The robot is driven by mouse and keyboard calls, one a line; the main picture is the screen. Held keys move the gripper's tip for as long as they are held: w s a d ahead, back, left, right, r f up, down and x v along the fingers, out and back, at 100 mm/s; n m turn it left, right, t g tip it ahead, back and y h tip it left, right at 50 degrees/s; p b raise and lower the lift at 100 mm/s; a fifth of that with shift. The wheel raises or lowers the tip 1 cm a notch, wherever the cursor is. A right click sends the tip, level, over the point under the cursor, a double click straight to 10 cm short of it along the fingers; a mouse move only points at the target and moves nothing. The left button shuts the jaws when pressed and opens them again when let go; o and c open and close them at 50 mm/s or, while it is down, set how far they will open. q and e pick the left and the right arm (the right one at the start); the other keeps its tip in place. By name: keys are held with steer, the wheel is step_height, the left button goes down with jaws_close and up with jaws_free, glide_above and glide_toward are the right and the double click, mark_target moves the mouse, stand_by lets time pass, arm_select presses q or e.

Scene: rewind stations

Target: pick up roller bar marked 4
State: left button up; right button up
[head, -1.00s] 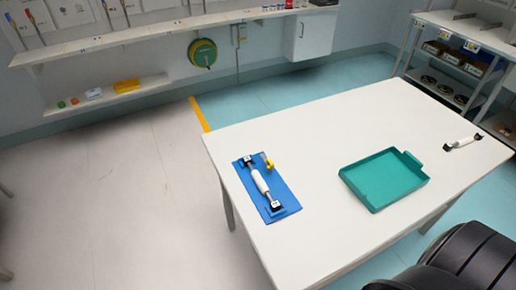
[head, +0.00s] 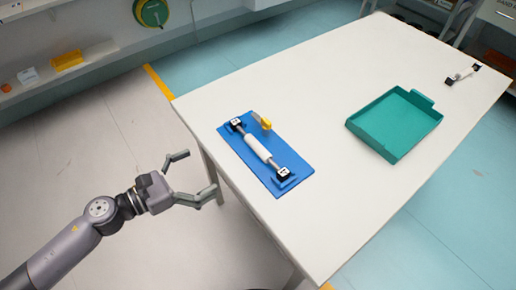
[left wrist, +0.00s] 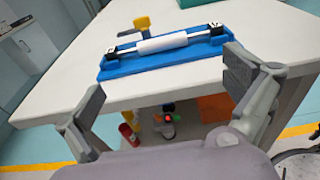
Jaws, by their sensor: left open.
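A white roller bar (head: 257,148) with dark end blocks lies in a blue cradle (head: 296,163) on the white table. It also shows in the left wrist view (left wrist: 161,44), between and beyond my fingers. The markings on its end blocks are too small to read. A second, similar roller bar (head: 464,74) lies at the table's far right; its marking is unreadable. My left gripper (head: 201,174) is open and empty, left of the table's near edge and apart from the cradle. My right gripper is not in view.
A yellow-handled thing (head: 262,121) stands at the cradle's back edge. A green tray (head: 392,124) sits on the right half of the white table (head: 330,75). The table between cradle and tray is clear. Several items stand below the table in the left wrist view.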

arm_select(q)
steer(key=r+p+x, duration=0.1)
steer(key=x, duration=0.3)
steer(key=p, duration=0.2)
glide_toward(256, 147)
steer(key=shift+w+d+r, duration=0.2)
steer(key=shift+w+d, duration=0.3)
steer(key=shift+w+d+r, duration=0.15)
steer(key=shift+w+d, duration=0.3)
steer(key=shift+d, duration=0.05)
steer(key=shift+w+d+f, duration=0.2)
steer(key=shift+w+d, duration=0.05)
steer(key=shift+d, duration=0.15)
steer(key=x, duration=0.2)
steer(key=p+x, duration=0.1)
steer(key=x, duration=0.1)
steer(key=shift+d+f, duration=0.15)
steer(key=shift+f, duration=0.25)
steer(key=shift+w+d+f, duration=0.1)
steer(key=shift+w+d, duration=0.1)
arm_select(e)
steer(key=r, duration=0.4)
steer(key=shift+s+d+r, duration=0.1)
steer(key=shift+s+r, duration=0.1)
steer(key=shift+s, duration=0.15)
arm_select(q)
steer(key=c, duration=1.2)
steer(key=shift+c, duration=0.7)
